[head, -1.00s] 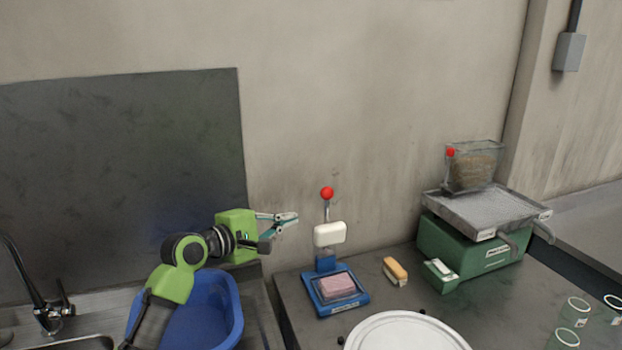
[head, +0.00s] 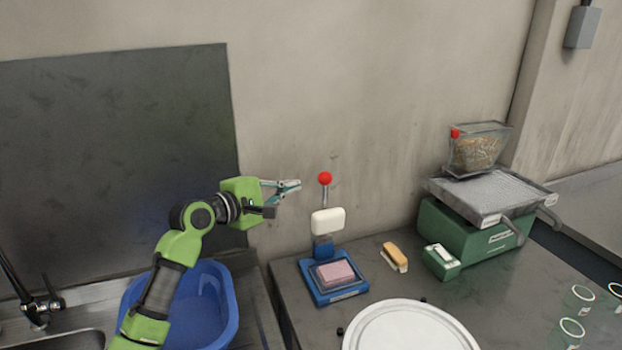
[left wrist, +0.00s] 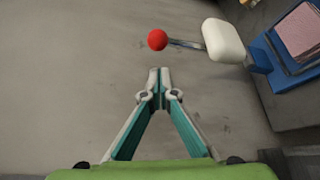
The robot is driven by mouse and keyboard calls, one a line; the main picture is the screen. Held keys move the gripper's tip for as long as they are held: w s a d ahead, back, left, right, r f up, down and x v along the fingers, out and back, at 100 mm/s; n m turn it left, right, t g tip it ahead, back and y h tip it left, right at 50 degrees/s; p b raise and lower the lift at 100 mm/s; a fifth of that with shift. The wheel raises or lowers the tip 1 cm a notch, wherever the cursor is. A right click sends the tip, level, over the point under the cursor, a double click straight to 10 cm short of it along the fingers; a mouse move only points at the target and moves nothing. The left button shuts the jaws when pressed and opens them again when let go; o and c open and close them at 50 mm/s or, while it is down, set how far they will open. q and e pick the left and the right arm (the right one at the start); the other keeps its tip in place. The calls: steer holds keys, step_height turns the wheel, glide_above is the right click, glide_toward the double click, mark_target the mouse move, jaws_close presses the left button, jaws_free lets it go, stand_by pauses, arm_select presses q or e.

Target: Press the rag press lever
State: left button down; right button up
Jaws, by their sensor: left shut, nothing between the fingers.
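The rag press stands on the dark worktop, with a blue base (head: 336,291), a pink rag (head: 335,273) on it and a white pad (head: 328,221) above. Its lever stands up behind the pad, ending in a red ball knob (head: 325,178). My left gripper (head: 298,186) is shut and empty, just left of the knob and apart from it. In the left wrist view the closed fingertips (left wrist: 160,72) point toward the red knob (left wrist: 157,39), with a gap between them. The white pad (left wrist: 223,40) and blue base (left wrist: 291,55) show at the right. My right gripper is not in view.
A blue tub (head: 205,310) sits by the sink under my left arm. A brush (head: 395,257), a green scale (head: 470,235) with a clear bin (head: 478,148), a round white lid (head: 410,328) and glass jars (head: 571,332) occupy the worktop. The wall is close behind the press.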

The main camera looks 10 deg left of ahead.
arm_select(q)
steer(key=p+x, duration=0.1)
steer(key=x, duration=0.6)
steer(key=shift+w+d+f, duration=0.1)
steer(key=shift+w+d, duration=0.15)
steer(key=shift+w, duration=0.05)
steer(key=s+d+f+m+t+b, duration=0.1)
steer(key=s+d+f+m, duration=0.1)
steer(key=s+d+f, duration=0.3)
steer(key=s+d+f+m+t+h+b, duration=0.1)
steer(key=s+d+f, duration=0.4)
steer(key=s, duration=0.5)
steer(key=shift+s+d+m+t+b, duration=0.25)
steer(key=shift+s+m+t+b, duration=0.15)
steer(key=shift+m+b, duration=0.45)
